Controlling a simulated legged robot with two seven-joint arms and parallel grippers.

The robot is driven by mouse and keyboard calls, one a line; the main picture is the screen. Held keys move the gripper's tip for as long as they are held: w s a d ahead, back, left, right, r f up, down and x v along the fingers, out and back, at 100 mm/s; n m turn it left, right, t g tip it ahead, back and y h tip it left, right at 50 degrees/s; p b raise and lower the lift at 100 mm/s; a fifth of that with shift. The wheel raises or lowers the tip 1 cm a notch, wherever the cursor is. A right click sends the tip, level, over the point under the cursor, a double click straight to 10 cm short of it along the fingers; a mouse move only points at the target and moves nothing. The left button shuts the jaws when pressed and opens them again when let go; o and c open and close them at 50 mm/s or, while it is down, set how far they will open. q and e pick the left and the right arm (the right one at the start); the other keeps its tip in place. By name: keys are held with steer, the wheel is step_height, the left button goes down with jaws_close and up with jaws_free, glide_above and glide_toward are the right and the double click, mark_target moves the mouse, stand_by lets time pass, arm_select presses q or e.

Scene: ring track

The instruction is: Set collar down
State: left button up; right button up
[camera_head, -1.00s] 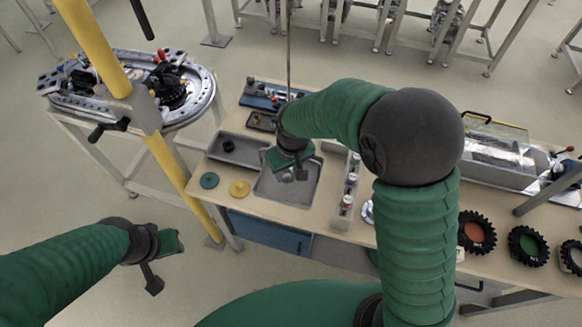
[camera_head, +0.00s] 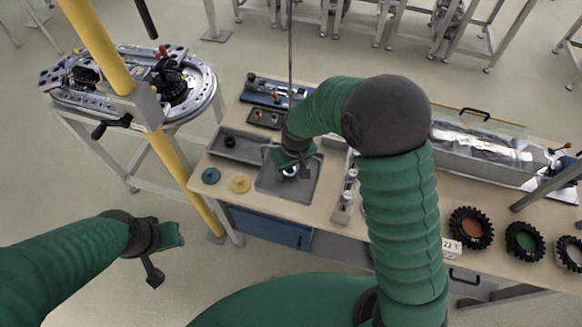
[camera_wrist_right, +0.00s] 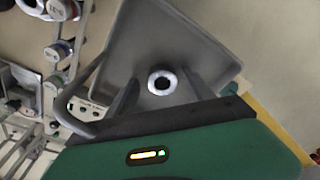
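The collar (camera_wrist_right: 162,81) is a small pale metal ring with a dark hole. In the right wrist view it shows over the grey tray (camera_wrist_right: 150,30), between my right fingers with a gap on each side; it appears to lie on the tray floor. In the head view the collar (camera_head: 290,171) shows just below my right gripper (camera_head: 291,165), over the tray (camera_head: 277,187). My right gripper (camera_wrist_right: 162,88) is open above it. My left gripper (camera_head: 158,262) hangs off to the left, away from the bench; its finger gap is unclear.
A green disc (camera_head: 211,176) and a yellow disc (camera_head: 241,184) lie left of the tray. A darker bin (camera_head: 238,148) stands behind them. A rack of small cylinders (camera_head: 346,195) stands right of the tray. A yellow post (camera_head: 165,165) rises at the left.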

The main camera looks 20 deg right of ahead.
step_height(320, 180, up, 12)
steer(key=s+b, duration=0.1)
steer(key=s, duration=0.1)
steer(key=s+d+f+m, duration=0.1)
steer(key=s+d+f, duration=0.1)
steer(key=s, duration=0.4)
steer(key=s+d+f+m, duration=0.1)
steer(key=s+d+f, duration=0.2)
steer(key=s, duration=0.4)
steer(key=shift+f+t, duration=0.4)
steer(key=shift+f, duration=0.1)
